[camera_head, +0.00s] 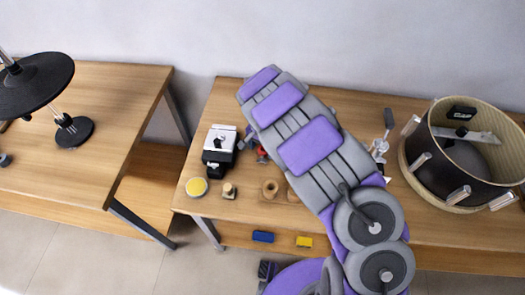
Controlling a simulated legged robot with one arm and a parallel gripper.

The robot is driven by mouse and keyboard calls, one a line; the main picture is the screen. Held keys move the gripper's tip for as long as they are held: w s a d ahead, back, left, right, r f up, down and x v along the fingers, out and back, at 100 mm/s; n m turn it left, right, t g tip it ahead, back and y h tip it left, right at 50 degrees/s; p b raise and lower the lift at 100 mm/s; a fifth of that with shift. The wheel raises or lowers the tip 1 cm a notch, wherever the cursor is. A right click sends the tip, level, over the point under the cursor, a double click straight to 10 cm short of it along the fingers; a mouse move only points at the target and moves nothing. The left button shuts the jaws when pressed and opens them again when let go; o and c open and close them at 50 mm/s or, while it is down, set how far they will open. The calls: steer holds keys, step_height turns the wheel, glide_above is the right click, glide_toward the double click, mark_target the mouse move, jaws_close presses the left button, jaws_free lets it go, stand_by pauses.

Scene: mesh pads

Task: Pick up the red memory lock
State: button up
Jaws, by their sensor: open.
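A small red piece (262,155), which looks like the red memory lock, stands on the right wooden table just left of my arm. My purple and grey arm covers part of it, so its full shape is hidden. A small dark and purple part at the left edge of my arm looks like my gripper (247,138). It is close to the red piece, up and to its left in the picture. Most of the gripper is hidden behind the arm. Its jaws are open, and nothing is seen held. I cannot tell whether it touches the red piece.
A black-and-white device (218,150), yellow disc (196,187), wooden cylinder (229,191) and wooden ring (270,189) sit nearby. A drum shell (440,160) fills the table's right. Blue (263,237) and yellow (304,241) blocks lie lower. A cymbal stand (75,130) is on the left table.

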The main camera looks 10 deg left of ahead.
steer(key=shift+d+r, duration=0.1)
steer(key=shift+d, duration=0.2)
steer(key=c, duration=0.7)
steer(key=shift+a, duration=0.15)
steer(key=c, duration=0.5)
step_height(320, 180, up, 10)
steer(key=p, duration=0.2)
steer(key=shift+p, duration=0.3)
